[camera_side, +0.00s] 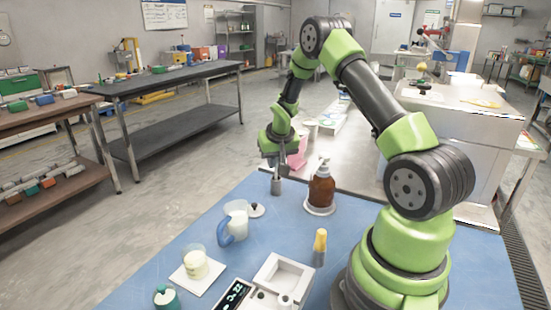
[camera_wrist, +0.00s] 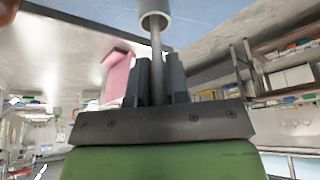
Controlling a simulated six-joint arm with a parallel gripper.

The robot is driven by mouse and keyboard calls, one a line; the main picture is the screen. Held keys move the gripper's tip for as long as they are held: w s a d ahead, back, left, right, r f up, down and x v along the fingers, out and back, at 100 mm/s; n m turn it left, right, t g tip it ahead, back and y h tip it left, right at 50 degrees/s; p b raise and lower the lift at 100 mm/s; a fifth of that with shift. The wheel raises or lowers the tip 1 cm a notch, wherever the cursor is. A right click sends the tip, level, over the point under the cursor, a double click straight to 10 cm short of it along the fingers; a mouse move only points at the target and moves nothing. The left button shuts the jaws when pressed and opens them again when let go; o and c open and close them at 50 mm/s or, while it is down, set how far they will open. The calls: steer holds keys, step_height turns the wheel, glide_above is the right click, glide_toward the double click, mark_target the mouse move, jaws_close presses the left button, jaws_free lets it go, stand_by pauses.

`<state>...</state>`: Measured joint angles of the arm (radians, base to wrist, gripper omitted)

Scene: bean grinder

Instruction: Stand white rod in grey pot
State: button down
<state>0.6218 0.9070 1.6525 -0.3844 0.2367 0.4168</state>
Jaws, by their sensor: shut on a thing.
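My gripper (camera_side: 281,160) points down over the far edge of the blue table in the side view. In the wrist view, its dark fingers (camera_wrist: 159,80) are shut on a thin pale rod (camera_wrist: 156,48). The rod's far end runs into the mouth of the grey pot (camera_wrist: 155,8). In the side view the small grey pot (camera_side: 276,187) stands on the table right below my gripper. The rod looks roughly upright. How deep its end sits inside the pot is hidden.
A brown pump bottle (camera_side: 321,188) stands close to the right of the pot. A lid with a dark knob (camera_side: 257,210) and a white mug with a blue handle (camera_side: 238,215) are in front. A yellow-topped tool (camera_side: 320,243) and white tray (camera_side: 284,275) are nearer.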

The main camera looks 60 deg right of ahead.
steer(key=shift+f, duration=1.15)
stand_by(1.8)
steer(key=shift+c, duration=2.4)
jaws_free()
steer(key=shift+r, duration=3.5)
